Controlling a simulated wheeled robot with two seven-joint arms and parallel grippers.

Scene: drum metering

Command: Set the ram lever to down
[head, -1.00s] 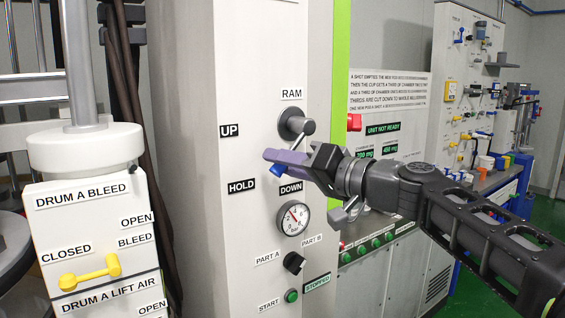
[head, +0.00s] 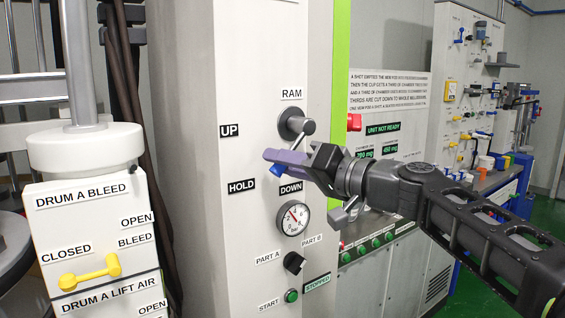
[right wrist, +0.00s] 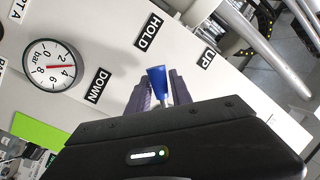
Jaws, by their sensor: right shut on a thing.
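The ram lever's grey hub (head: 295,123) sits under the RAM label on the pale cabinet front. Its blue handle end (head: 276,170) is below and slightly left of the hub, between the HOLD label (head: 241,186) and the DOWN label (head: 290,188). The UP label (head: 230,131) is at the upper left. My right gripper (head: 273,158) comes in from the right, its purple fingers closed about the handle. In the right wrist view the blue handle (right wrist: 157,80) stands between both fingers. The gripper hides part of the lever's shaft. My left gripper is out of view.
A pressure gauge (head: 293,218) is just below DOWN, with a black PART A/PART B selector (head: 294,262) and a green START button (head: 291,295) lower down. The yellow drum A bleed handle (head: 90,272) is at left. A red part (head: 354,122) is right of the hub.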

